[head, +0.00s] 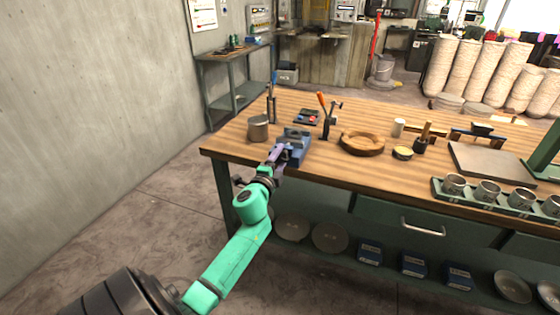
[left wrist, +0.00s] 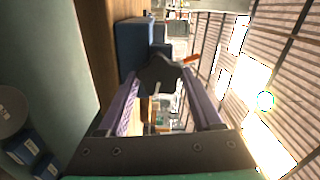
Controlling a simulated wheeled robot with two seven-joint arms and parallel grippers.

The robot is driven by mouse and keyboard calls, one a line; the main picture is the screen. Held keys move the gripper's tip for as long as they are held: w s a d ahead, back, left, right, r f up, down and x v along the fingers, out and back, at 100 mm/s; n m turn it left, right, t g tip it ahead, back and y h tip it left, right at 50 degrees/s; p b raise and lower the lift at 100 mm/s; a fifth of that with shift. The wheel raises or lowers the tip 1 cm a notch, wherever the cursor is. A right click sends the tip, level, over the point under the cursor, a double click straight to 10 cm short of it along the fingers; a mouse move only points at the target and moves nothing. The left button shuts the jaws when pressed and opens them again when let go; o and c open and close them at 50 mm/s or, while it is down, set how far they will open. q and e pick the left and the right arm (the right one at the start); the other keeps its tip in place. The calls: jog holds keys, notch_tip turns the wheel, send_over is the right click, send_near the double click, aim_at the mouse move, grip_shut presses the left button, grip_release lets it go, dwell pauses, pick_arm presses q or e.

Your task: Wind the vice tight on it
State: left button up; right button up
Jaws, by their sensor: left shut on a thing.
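The blue vice (head: 298,135) stands on the wooden workbench (head: 325,172) near its left front corner. It also shows in the left wrist view as a blue block (left wrist: 131,45). My left gripper (head: 279,153) reaches in from the front at the bench edge, at the vice's near end. In the left wrist view its two fingers are closed on a dark knob-like handle (left wrist: 158,70) in front of the blue body. What sits between the vice jaws is too small to make out. My right gripper is not in view.
A grey metal can (head: 258,128) stands left of the vice. An orange-handled upright tool (head: 327,117) is behind it to the right, beside a round wooden piece (head: 362,143). A tray of metal cups (head: 487,192) lies at the right. The bench front between vice and tray is clear.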

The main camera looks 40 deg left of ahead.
pick_arm(q)
jog(key=m, duration=0.6)
jog(key=shift+f+m+b, duration=0.15)
jog(key=shift+m+b, duration=0.15)
jog(key=shift+b, duration=0.05)
jog(key=m, duration=0.5)
jog(key=m+p, duration=0.1)
jog(key=m, duration=0.4)
jog(key=shift+a+m, duration=0.15)
jog(key=shift+m, duration=0.25)
jog(key=m+p, duration=0.1)
jog(key=m, duration=0.3)
jog(key=shift+p, duration=0.35)
jog(key=shift+a+m+p, duration=0.1)
jog(key=shift+m+p, duration=0.3)
jog(key=shift+m, duration=0.8)
jog(key=o, duration=1.4)
jog(key=shift+s, duration=0.1)
